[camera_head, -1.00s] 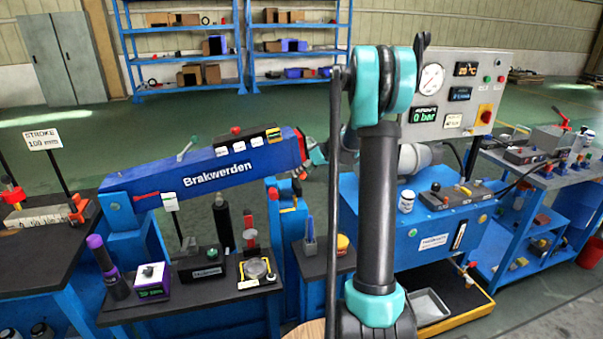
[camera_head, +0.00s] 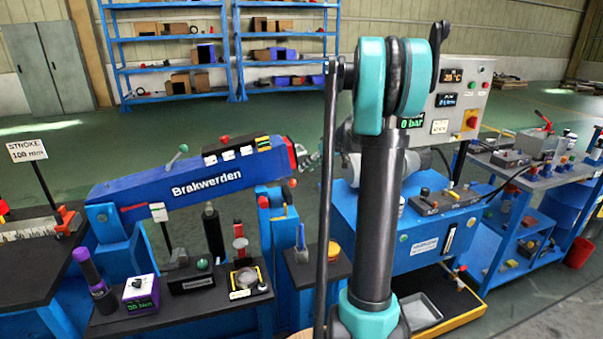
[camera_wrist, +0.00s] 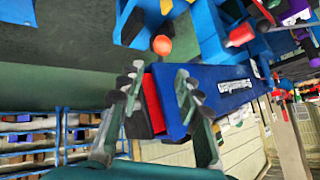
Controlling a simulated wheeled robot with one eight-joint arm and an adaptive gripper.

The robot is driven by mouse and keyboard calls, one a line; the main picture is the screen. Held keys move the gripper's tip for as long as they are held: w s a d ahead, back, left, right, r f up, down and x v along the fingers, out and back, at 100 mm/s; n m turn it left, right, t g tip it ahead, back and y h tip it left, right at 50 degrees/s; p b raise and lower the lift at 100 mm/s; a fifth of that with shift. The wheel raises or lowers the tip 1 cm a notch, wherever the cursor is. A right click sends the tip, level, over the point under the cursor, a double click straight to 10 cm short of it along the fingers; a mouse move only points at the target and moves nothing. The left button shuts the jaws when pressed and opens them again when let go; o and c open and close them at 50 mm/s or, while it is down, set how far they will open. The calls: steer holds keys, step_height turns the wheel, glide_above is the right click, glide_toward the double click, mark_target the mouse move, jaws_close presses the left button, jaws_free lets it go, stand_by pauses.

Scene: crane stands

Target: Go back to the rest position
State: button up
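My gripper (camera_wrist: 160,105) is open in the wrist view, its two dark fingers spread apart. The red-tipped end of the blue Brakwerden boom (camera_wrist: 225,90) shows between and beyond the fingers; I cannot tell whether they touch it. In the head view my gripper (camera_head: 309,160) is small, just right of the boom's red end, and partly hidden by my arm. The boom (camera_head: 190,180) slopes up to the right above the bench.
A dark-topped bench (camera_head: 150,318) with a purple torch (camera_head: 92,278) and small devices stands below the boom. A blue hydraulic unit (camera_head: 415,240) and its grey panel (camera_head: 455,110) stand behind my arm. Blue shelves (camera_head: 175,62) are at the back, beyond open green floor.

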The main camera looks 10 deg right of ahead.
steer(key=shift+s+d+r, duration=0.3)
steer(key=shift+r, duration=0.1)
steer(key=s+a+f+m+h, duration=0.1)
steer(key=s+f, duration=0.4)
steer(key=s, duration=0.7)
steer(key=s+a+f+m+g+h, duration=0.1)
steer(key=s+a+f+m+h, duration=0.1)
steer(key=s, duration=1)
steer(key=s+a+f+m+h, duration=0.1)
steer(key=s+a+f+h, duration=0.2)
steer(key=s+f, duration=0.5)
steer(key=s+a, duration=0.1)
steer(key=s, duration=0.3)
steer(key=shift+s+a+f+m+g, duration=0.2)
steer(key=shift+a+m+g, duration=0.1)
steer(key=shift+m, duration=0.1)
steer(key=shift+w, duration=0.1)
